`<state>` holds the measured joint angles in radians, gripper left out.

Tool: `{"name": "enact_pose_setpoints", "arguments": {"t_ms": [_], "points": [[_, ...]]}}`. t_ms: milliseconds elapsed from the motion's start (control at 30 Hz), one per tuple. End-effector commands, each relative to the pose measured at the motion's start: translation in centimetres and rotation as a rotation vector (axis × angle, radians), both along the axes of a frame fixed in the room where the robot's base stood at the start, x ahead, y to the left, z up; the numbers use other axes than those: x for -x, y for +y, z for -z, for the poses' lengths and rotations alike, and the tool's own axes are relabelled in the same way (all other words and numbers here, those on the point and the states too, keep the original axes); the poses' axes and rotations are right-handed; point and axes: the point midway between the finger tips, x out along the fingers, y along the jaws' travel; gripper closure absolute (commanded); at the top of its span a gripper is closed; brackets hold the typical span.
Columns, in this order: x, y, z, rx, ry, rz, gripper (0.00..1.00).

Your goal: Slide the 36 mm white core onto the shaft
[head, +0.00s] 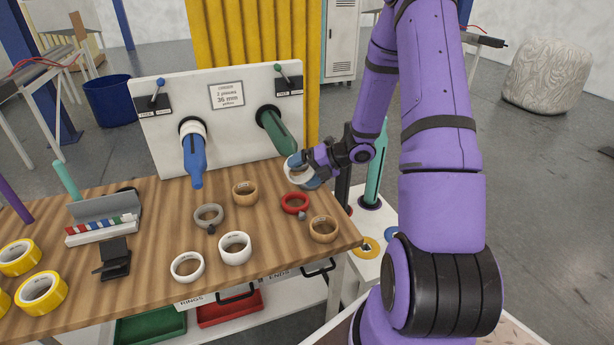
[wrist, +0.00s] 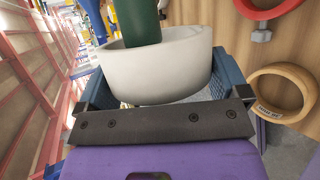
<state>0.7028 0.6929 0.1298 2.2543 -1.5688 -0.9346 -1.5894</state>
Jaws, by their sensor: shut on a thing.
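My gripper (head: 306,171) is shut on a white core (head: 297,174), at the lower free end of the green shaft (head: 276,132). In the wrist view the blue fingers grip the white core (wrist: 155,68) from both sides. The green shaft (wrist: 140,18) reaches down to the core's opening, and its end is hidden behind the near wall. The tip seems to be at or just inside the opening; how deep, I cannot tell. The green shaft slopes down from a white panel (head: 160,120). A blue shaft (head: 194,160) on the left carries a white ring at its base.
Below on the wooden table (head: 140,285) lie a red ring (head: 295,203), tan rings (head: 323,229), a grey ring (head: 209,216) and two white rings (head: 235,248). Yellow tape rolls (head: 40,292) lie at left. A teal post (head: 377,165) stands right of my gripper.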

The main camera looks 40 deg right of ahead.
Motion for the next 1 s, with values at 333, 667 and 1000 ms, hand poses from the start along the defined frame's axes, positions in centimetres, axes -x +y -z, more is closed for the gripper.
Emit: {"name": "enact_pose_setpoints", "arguments": {"t_ms": [333,667,1000], "points": [[-2.9,-0.8,0.0,0.000,-0.001,-0.001,0.30],[-4.3,-1.2,0.0,0.001,-0.001,-0.001,0.30],[-4.5,-1.3,0.0,0.000,0.000,0.000,0.30]]}}
